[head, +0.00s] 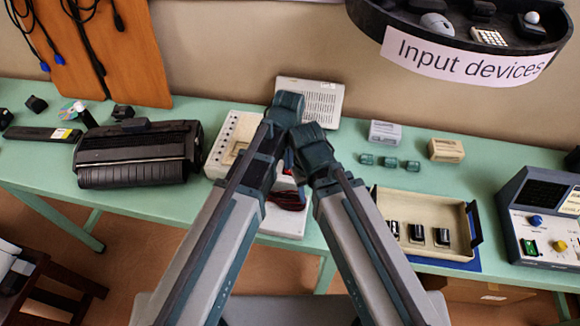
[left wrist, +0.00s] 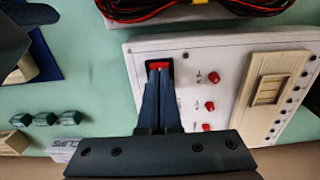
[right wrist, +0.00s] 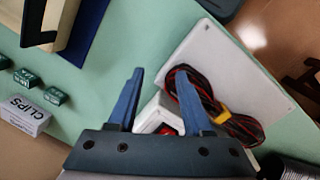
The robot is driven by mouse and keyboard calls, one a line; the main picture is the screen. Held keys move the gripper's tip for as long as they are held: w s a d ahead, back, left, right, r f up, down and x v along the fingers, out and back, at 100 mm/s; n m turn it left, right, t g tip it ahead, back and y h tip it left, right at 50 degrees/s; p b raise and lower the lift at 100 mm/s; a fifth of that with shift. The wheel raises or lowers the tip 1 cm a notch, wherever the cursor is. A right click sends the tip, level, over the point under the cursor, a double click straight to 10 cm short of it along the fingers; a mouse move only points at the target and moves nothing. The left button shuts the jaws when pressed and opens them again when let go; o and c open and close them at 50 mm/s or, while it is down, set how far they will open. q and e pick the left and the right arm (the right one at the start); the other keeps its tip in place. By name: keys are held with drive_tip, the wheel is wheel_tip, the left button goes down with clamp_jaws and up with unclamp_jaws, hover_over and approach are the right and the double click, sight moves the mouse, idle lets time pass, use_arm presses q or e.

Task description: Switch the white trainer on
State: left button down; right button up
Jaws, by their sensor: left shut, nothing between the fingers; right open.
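The white trainer (head: 222,148) lies on the green table, partly hidden behind my arms in the head view. In the left wrist view its white panel (left wrist: 235,58) has a red rocker switch (left wrist: 159,65) in a black frame, red knobs (left wrist: 210,106) and a tan block. My left gripper (left wrist: 159,74) is shut and empty, its fingertips at the switch, covering its lower part. I cannot tell whether they touch it or which way it is tipped. My right gripper (right wrist: 158,74) is open and empty, above a white corner with a red part between its fingers.
A red and black cable bundle (right wrist: 215,105) lies on a white case beside the trainer. A black printer-like machine (head: 138,155) stands left. A cream tray (head: 455,240) and a blue-grey unit (head: 540,215) stand right. Small green blocks (head: 390,162) lie behind the tray.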

use_arm(q)
drive_tip(key=shift+f+b, duration=0.65)
drive_tip(key=shift+f, duration=0.05)
drive_tip(key=shift+r, duration=0.1)
wheel_tip(320, 180, up, 7)
drive_tip(key=p, duration=0.7)
idle(0.3)
